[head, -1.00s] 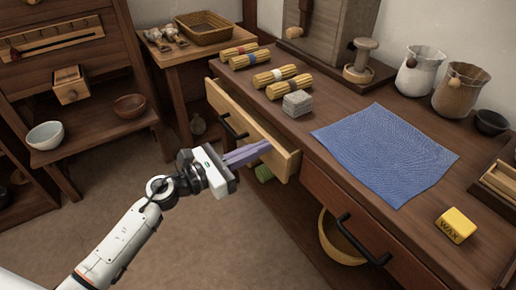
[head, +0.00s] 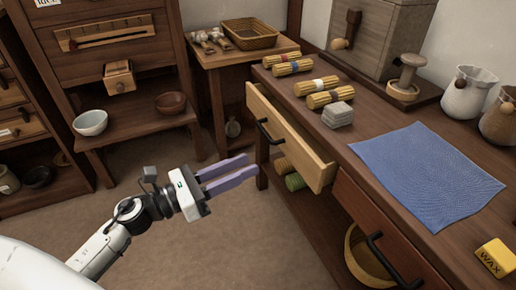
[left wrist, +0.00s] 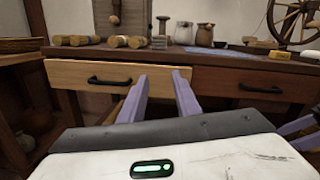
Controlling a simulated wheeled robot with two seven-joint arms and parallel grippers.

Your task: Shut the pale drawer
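The pale drawer (head: 300,142) stands pulled out from the dark wooden bench, its light front well ahead of the red-brown drawer (head: 372,218) beside it. It has a black bar handle (head: 270,132). My left gripper (head: 240,169) is open and empty, its two purple fingers apart, in free air left of the drawer front and not touching it. In the left wrist view the pale drawer (left wrist: 75,75) and its handle (left wrist: 108,81) lie beyond the open fingers. Purple fingers at that view's right edge look like my right gripper (left wrist: 292,133); its opening is unclear.
On the bench are corn-like bundles (head: 325,90), a grey block (head: 337,114), a blue cloth (head: 425,175) and a yellow wax block (head: 494,258). A side table (head: 215,60) with a basket stands behind. The floor before the drawer is clear.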

